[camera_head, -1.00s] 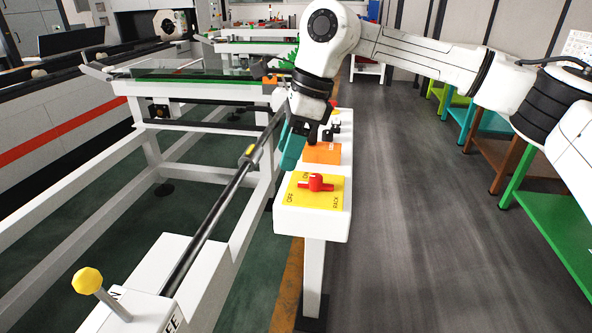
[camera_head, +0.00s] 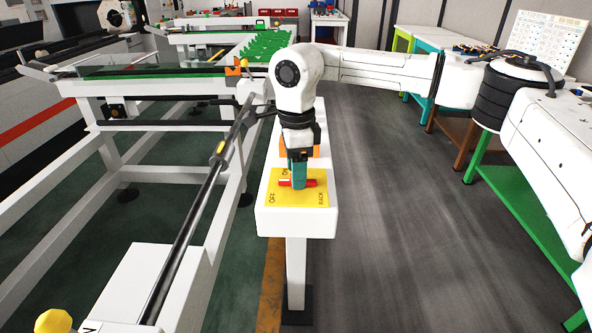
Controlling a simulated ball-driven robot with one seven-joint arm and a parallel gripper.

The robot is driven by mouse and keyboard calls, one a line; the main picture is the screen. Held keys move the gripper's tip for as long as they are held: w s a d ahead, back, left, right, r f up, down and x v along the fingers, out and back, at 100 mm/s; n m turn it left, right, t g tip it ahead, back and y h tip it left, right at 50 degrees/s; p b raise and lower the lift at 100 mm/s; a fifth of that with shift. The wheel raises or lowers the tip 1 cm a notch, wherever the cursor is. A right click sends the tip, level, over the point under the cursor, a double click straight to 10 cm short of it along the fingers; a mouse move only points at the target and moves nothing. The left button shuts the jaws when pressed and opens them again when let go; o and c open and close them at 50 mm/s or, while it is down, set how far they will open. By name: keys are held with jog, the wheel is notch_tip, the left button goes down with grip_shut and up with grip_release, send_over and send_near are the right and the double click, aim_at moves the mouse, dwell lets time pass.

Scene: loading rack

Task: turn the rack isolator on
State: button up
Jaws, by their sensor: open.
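The rack isolator is a red rotary handle (camera_head: 311,183) on a yellow plate (camera_head: 318,198) marked OFF, ON and RACK. The plate lies on top of a white pedestal box (camera_head: 296,222). The red handle lies crosswise, its ends showing left and right of my fingers. My gripper (camera_head: 298,184) points down with its teal fingers at the handle. The fingers hide the handle's middle, and I cannot tell whether they touch it. The gripper is open.
An orange block (camera_head: 314,151) sits behind the plate, partly hidden by my gripper. A white rack frame with a dark bar (camera_head: 196,212) stands close on the left. A yellow knob (camera_head: 53,321) is at the lower left. Grey floor (camera_head: 390,200) on the right is clear.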

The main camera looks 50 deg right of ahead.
jog(key=shift+f, duration=0.5)
jog(key=c, duration=1)
